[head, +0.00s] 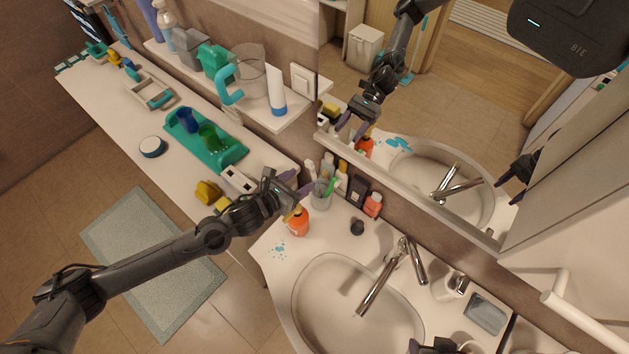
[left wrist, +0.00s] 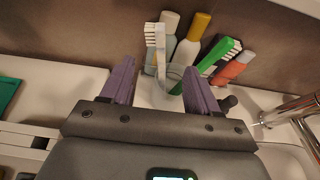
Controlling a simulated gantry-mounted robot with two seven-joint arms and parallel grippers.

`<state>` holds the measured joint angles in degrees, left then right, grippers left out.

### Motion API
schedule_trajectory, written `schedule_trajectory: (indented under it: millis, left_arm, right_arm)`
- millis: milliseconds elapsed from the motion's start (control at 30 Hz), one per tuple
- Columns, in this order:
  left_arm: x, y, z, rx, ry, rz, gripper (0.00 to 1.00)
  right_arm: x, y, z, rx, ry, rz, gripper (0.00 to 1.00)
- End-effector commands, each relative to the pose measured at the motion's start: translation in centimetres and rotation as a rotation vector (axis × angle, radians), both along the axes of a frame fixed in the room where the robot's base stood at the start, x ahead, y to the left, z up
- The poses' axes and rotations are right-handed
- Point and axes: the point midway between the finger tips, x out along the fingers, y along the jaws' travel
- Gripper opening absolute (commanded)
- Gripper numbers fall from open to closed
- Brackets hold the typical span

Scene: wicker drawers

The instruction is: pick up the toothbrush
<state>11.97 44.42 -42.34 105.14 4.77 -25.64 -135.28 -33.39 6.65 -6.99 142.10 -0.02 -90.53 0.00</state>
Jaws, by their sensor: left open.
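Two toothbrushes stand in a clear cup (head: 321,196) by the wall below the mirror. One is white (left wrist: 160,50) and the other is green (left wrist: 220,56) with white bristles; the green one (head: 331,186) also shows in the head view. My left gripper (head: 297,183) is open beside the cup. In the left wrist view its purple fingers (left wrist: 158,88) stand apart, with the cup and the white toothbrush's lower part between or just beyond them. Exact depth is hard to tell. Part of my right gripper (head: 437,346) shows at the bottom edge; its jaws are cut off.
An orange bottle (head: 297,222) stands just under my left gripper. Several bottles, one red (head: 373,204), stand behind and right of the cup. The sink (head: 358,305) and its faucet (head: 382,275) lie to the right. The mirror (head: 440,110) rises behind.

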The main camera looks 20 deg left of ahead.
Motion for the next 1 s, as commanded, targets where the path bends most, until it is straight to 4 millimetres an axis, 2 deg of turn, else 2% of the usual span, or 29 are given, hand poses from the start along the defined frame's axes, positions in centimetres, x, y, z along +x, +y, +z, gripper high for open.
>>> schedule_trajectory:
  millis: [100, 367, 700, 1000]
  left_arm:
    - [1.0, -0.4, -0.4, -0.001, 0.002, 0.001, 0.61]
    - [2.3, -0.7, -0.9, -0.004, 0.003, 0.001, 0.61]
    - [5.7, -1.5, -2.3, -0.003, 0.002, 0.002, 0.61]
    - [6.2, -1.7, -2.6, -0.002, 0.002, 0.001, 0.61]
  right_arm:
    - [0.0, 0.0, 0.1, 0.003, -0.001, -0.002, 0.58]
    - [0.0, 0.0, 0.4, 0.002, -0.001, -0.003, 0.58]
    - [0.1, -0.3, 1.0, -0.009, -0.002, 0.003, 0.58]
    - [0.1, -0.3, 1.1, -0.010, -0.003, 0.004, 0.58]
